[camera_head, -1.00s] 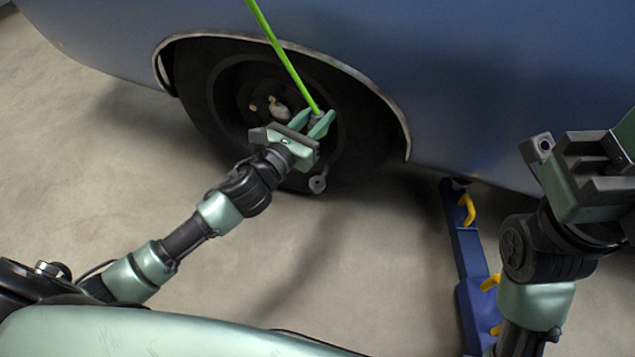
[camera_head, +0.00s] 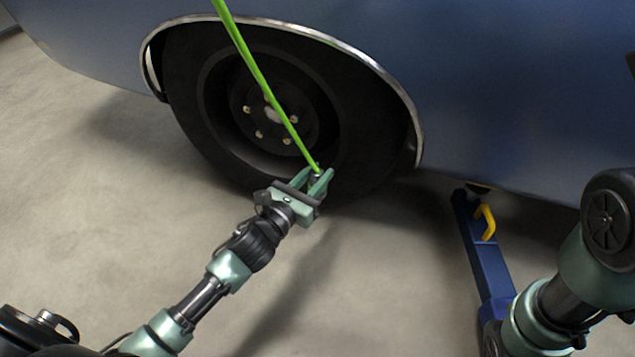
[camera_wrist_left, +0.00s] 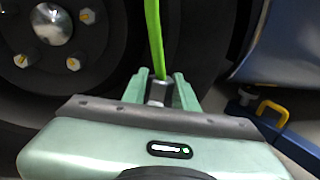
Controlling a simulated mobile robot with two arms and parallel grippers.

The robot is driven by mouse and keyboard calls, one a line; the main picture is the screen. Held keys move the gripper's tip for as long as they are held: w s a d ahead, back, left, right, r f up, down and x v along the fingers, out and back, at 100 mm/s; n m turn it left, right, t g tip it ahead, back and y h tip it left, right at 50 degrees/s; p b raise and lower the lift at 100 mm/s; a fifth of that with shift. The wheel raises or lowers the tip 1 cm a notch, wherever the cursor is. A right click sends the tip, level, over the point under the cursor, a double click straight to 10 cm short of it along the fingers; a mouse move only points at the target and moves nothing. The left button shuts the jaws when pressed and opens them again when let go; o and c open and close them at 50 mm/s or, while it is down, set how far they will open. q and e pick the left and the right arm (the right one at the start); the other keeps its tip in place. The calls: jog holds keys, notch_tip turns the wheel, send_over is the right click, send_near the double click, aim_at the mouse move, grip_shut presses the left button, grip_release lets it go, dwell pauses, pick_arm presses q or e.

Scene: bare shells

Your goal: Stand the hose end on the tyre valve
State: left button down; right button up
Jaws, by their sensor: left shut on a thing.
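The green hose (camera_head: 258,80) comes down from above, across the wheel (camera_head: 235,118). Its grey end (camera_head: 316,171) is between the fingers of my left gripper (camera_head: 317,181), which is shut on it. The gripper is in front of the tyre's lower right part (camera_head: 365,155). In the left wrist view the hose (camera_wrist_left: 154,40) runs up from its grey end fitting (camera_wrist_left: 158,92), held between the green fingers (camera_wrist_left: 160,90). I cannot make out the tyre valve; the gripper covers part of the tyre. My right gripper is outside the picture.
The blue car body (camera_head: 500,90) overhangs the wheel, with a bright wheel-arch rim (camera_head: 375,72) around it. A blue jack with a yellow handle (camera_head: 487,222) stands to the right of the wheel. The concrete floor (camera_head: 90,190) is clear at left.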

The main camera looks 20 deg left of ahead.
pick_arm(q)
jog(key=shift+f, duration=0.1)
jog(key=shift+f, duration=0.1)
jog(key=c, duration=1.1)
grip_release()
